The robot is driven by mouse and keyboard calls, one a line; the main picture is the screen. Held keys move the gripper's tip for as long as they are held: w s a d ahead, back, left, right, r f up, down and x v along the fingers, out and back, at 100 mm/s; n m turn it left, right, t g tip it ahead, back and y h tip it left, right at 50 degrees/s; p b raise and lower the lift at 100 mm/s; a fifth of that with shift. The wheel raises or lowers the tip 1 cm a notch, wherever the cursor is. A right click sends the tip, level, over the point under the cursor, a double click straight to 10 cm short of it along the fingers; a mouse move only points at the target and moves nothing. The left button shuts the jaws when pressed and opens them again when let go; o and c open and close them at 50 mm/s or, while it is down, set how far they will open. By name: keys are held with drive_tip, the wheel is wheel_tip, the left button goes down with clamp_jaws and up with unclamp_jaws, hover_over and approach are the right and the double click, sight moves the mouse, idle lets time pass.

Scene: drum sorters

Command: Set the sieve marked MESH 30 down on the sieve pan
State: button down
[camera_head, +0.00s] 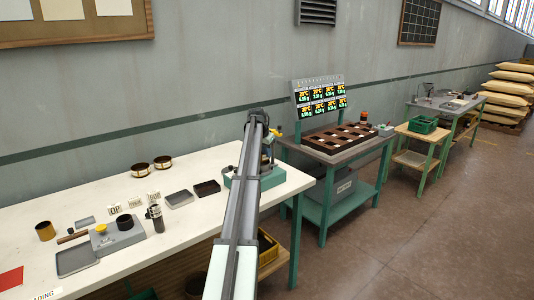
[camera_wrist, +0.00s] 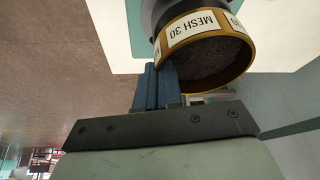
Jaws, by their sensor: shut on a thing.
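The sieve marked MESH 30 (camera_wrist: 207,50) is a brass-coloured ring with white labels and a dark inside, in the upper part of the wrist view. My gripper (camera_wrist: 158,78) has its blue fingers closed at the sieve's rim and holds it. A grey round part (camera_wrist: 164,10) shows just behind the sieve; it may be the sieve pan, but most of it is hidden. I cannot tell whether the sieve touches it. In the head view my arm covers the gripper and most of the teal-based device (camera_head: 232,181) at the table's right end.
Two other brass sieves (camera_head: 138,170) stand at the back of the white table (camera_head: 215,215). Dark and grey trays (camera_head: 207,188), a scale (camera_head: 118,235) and small cups lie to the left. A teal bench with a compartment tray (camera_head: 345,138) stands to the right.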

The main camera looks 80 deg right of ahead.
drive_tip(key=shift+f, duration=1.1)
idle(0.6)
drive_tip(key=c, duration=1.2)
unclamp_jaws()
drive_tip(key=v, duration=1.3)
drive_tip(key=shift+w+a+r, duration=0.1)
drive_tip(key=shift+a+r, duration=0.1)
drive_tip(key=shift+r, duration=0.1)
